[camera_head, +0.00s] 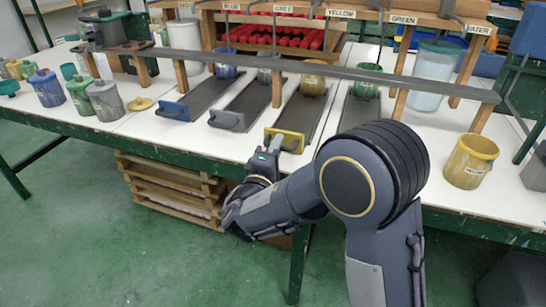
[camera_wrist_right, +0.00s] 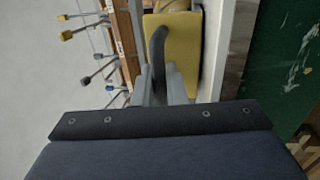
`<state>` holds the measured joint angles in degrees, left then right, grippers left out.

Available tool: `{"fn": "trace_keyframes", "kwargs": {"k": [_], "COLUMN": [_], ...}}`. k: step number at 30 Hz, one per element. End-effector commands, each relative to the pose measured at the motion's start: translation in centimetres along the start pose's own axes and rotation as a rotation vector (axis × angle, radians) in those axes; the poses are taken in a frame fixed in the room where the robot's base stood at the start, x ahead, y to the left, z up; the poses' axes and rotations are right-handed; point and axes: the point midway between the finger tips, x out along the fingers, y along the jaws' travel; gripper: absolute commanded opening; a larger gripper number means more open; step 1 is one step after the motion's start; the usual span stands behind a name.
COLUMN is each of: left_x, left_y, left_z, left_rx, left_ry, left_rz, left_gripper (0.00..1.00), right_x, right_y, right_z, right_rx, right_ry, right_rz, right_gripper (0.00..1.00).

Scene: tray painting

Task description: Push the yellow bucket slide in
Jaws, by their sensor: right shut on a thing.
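The yellow slide is a dark runner (camera_head: 303,110) with a yellow front plate (camera_head: 291,141), drawn out toward the table's front edge under the YELLOW label. The yellow bucket (camera_head: 313,79) stands at its far end, near the wooden rack. My right gripper (camera_head: 275,143) is at the yellow front plate. In the right wrist view my right gripper (camera_wrist_right: 166,82) is shut on the dark curved handle (camera_wrist_right: 157,48) of the yellow front plate (camera_wrist_right: 184,45). My left gripper is not in view.
The blue (camera_head: 174,111), grey (camera_head: 227,121) and green (camera_head: 359,112) slides lie beside it. A long grey bar (camera_head: 330,74) crosses above the runners. Several pots stand at the left.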

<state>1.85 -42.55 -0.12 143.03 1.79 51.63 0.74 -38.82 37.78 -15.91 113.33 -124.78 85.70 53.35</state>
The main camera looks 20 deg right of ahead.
Motion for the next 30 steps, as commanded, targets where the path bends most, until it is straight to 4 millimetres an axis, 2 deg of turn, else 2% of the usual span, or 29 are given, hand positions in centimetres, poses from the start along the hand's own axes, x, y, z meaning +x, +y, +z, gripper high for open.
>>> {"fn": "trace_keyframes", "kwargs": {"k": [2,8,9,13,23,30], "left_x": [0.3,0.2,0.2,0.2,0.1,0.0], "left_y": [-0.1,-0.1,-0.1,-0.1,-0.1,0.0], "left_z": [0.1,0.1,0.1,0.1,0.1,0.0], "left_rx": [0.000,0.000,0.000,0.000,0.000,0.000], "left_ry": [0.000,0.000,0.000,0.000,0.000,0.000], "left_rz": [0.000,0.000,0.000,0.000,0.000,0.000], "left_gripper": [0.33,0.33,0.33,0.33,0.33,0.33], "right_x": [0.6,0.6,0.6,0.6,0.1,-3.6], "right_y": [-0.3,-0.2,-0.2,-0.2,-0.1,-0.1], "right_z": [0.1,0.0,0.0,0.0,0.0,-0.1], "right_rx": [-0.001,-0.002,-0.003,-0.002,-0.002,-0.002], "right_ry": [0.000,0.002,0.002,0.002,0.002,0.006], "right_rz": [-0.001,-0.002,-0.002,-0.002,-0.001,-0.003], "right_gripper": [0.00,0.00,0.13,0.29,0.29,0.29]}}
